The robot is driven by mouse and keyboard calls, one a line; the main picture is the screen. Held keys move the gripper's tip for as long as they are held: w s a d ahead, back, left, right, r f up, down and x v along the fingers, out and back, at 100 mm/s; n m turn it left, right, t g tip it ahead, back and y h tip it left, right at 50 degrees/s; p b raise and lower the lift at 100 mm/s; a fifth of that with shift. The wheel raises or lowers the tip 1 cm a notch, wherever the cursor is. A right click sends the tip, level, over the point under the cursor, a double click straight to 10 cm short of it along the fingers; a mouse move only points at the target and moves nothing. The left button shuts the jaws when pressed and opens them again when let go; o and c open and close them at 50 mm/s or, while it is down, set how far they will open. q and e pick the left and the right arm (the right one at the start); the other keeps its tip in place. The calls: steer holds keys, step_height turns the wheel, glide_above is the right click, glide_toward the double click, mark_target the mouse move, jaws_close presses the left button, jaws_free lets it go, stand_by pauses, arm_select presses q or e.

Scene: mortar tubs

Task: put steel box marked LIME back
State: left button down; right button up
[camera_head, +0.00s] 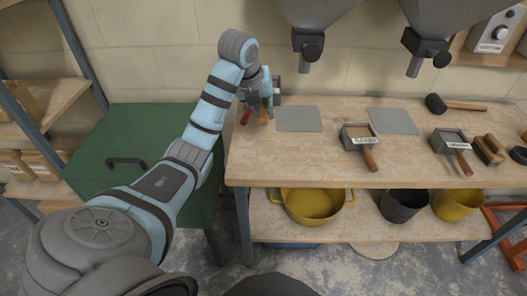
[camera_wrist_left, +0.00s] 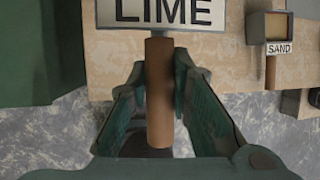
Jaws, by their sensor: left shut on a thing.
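The steel box marked LIME shows in the left wrist view as a white label (camera_wrist_left: 165,12) at the top edge, with its round wooden handle (camera_wrist_left: 160,95) pointing back towards me. My left gripper (camera_wrist_left: 158,75) is shut on this handle, one finger on each side. In the head view my left gripper (camera_head: 264,104) is over the left end of the workbench (camera_head: 330,165). It hides most of the box there; a bit of handle shows below it. I cannot tell whether the box touches the bench. My right gripper is not in view.
Two grey mats (camera_head: 299,119) (camera_head: 393,121) lie on the bench below hoppers. A SAND box (camera_head: 354,137) stands right of the left mat, and another handled box (camera_head: 449,141) farther right. A mallet (camera_head: 455,104) and brush (camera_head: 489,150) lie at right. A green cabinet (camera_head: 135,130) stands left.

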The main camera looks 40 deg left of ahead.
arm_select(q)
step_height(320, 180, down, 18)
steer(key=b, duration=0.3)
steer(key=shift+s+a+r, duration=0.1)
steer(key=shift+s+r, duration=0.05)
steer(key=shift+r, duration=0.1)
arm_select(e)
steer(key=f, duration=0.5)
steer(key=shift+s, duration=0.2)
arm_select(q)
steer(key=c, duration=1.5)
jaws_free()
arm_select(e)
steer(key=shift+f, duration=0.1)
arm_select(q)
steer(key=shift+o, duration=0.2)
